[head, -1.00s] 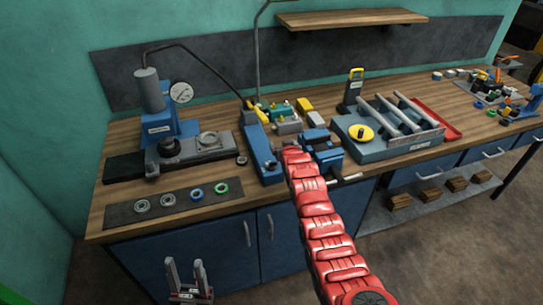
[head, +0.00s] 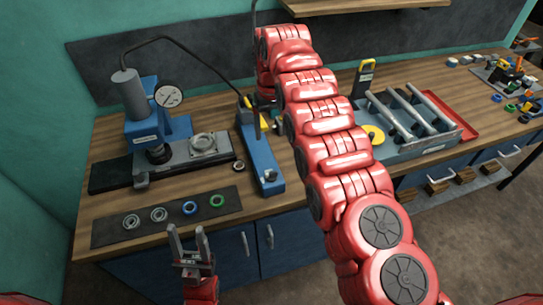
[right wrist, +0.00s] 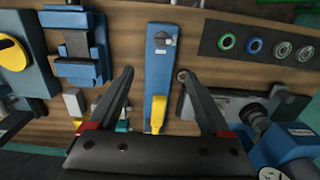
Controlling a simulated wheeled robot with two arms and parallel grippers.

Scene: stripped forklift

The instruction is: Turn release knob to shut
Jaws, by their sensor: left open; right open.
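The blue hand pump (head: 258,152) lies on the bench with a dark release knob (head: 270,175) at its front end. In the right wrist view the pump (right wrist: 158,75) points away from the camera, with the knob (right wrist: 161,40) near its far end and its yellow-tipped lever (right wrist: 158,113) nearer. My right gripper (right wrist: 156,74) is open and empty above the pump, with its fingers on either side of the body and short of the knob. In the head view my red arm mostly hides it. My left gripper (head: 187,232) is open and empty in front of the bench.
A press with a gauge (head: 169,95) stands to the left of the pump. A dark mat (head: 175,205) holds several rings at the front edge. A blue vise (right wrist: 77,45) is beside the pump. A grey fixture with rods (head: 425,140) is to the right.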

